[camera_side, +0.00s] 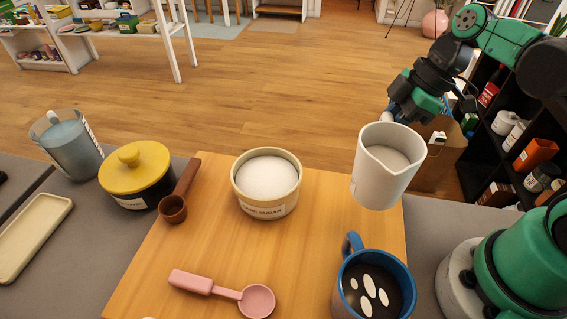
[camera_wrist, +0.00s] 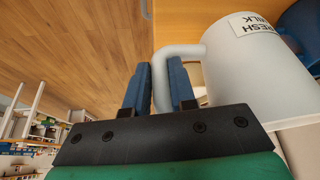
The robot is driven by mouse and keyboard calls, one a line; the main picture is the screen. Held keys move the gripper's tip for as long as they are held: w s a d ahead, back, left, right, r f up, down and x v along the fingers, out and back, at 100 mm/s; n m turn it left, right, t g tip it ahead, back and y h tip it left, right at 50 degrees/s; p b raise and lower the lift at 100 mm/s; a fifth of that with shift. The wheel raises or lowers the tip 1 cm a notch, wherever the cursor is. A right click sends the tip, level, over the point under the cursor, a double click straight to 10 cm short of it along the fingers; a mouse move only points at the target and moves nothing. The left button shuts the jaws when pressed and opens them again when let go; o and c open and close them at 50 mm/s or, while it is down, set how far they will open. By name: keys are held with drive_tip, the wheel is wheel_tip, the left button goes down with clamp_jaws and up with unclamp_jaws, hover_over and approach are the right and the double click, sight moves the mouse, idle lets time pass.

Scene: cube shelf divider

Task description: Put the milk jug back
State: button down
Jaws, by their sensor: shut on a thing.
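The white milk jug (camera_side: 383,177) is at the right of the side view, in front of my gripper (camera_side: 389,117). It looks upright or slightly tilted and holds pale milk. It appears raised above the wooden board's right back edge. In the wrist view my gripper (camera_wrist: 160,88) has its two blue fingers on either side of the handle, shut on it. There the jug (camera_wrist: 250,75) fills the right and shows a label reading "FRESH MILK". The jug's base does not clearly show contact with any surface.
A blue mug (camera_side: 374,285) with dark drink and pale spots stands in front of the jug. A sugar bowl (camera_side: 266,207), a pink scoop (camera_side: 255,300) and a brown scoop (camera_side: 173,207) are on the board (camera_side: 220,240). A yellow-lidded pot (camera_side: 137,190) and a clear pitcher (camera_side: 68,148) stand left.

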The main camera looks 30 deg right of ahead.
drive_tip(key=shift+f, duration=2.7)
drive_tip(key=shift+f, duration=0.15)
drive_tip(key=c, duration=0.7)
unclamp_jaws()
drive_tip(key=v, duration=1.2)
drive_tip(key=w+a+f+m+t+h, duration=0.1)
drive_tip(key=m, duration=0.2)
drive_tip(key=w+a+f+m+t+h, duration=0.1)
drive_tip(key=m+t, duration=0.1)
drive_tip(key=m, duration=0.2)
drive_tip(key=w+a+f+m+t+h, duration=0.1)
drive_tip(key=w+m, duration=0.1)
drive_tip(key=m, duration=0.2)
drive_tip(key=shift+w+a+t+h, duration=0.1)
drive_tip(key=shift+a+t+h, duration=0.2)
drive_tip(key=shift+h, duration=0.1)
